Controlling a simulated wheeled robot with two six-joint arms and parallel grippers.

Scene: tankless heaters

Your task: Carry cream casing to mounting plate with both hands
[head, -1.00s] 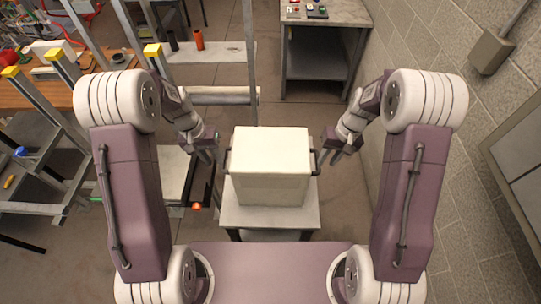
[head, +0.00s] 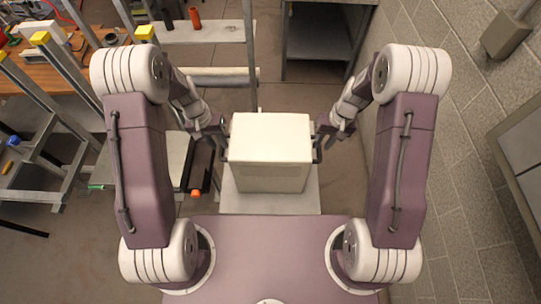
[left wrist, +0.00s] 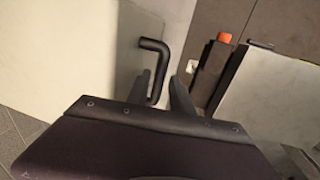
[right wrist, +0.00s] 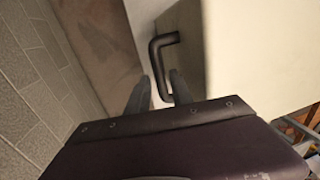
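The cream casing (head: 270,150) is a box with a dark bent handle on each side, upright on a low grey stand (head: 270,203). My left gripper (head: 223,150) is at its left side. In the left wrist view, the left gripper (left wrist: 163,92) has its fingers apart on either side of the left handle (left wrist: 154,58). My right gripper (head: 318,150) is at its right side. In the right wrist view, the right gripper (right wrist: 161,90) has its fingers apart on either side of the right handle (right wrist: 160,48). I cannot identify the mounting plate.
A metal frame (head: 249,60) stands behind and left of the casing. A wooden bench (head: 60,75) with tools is at far left. A grey table (head: 318,38) stands at the back. A block wall (head: 440,150) runs along the right, close to my right arm.

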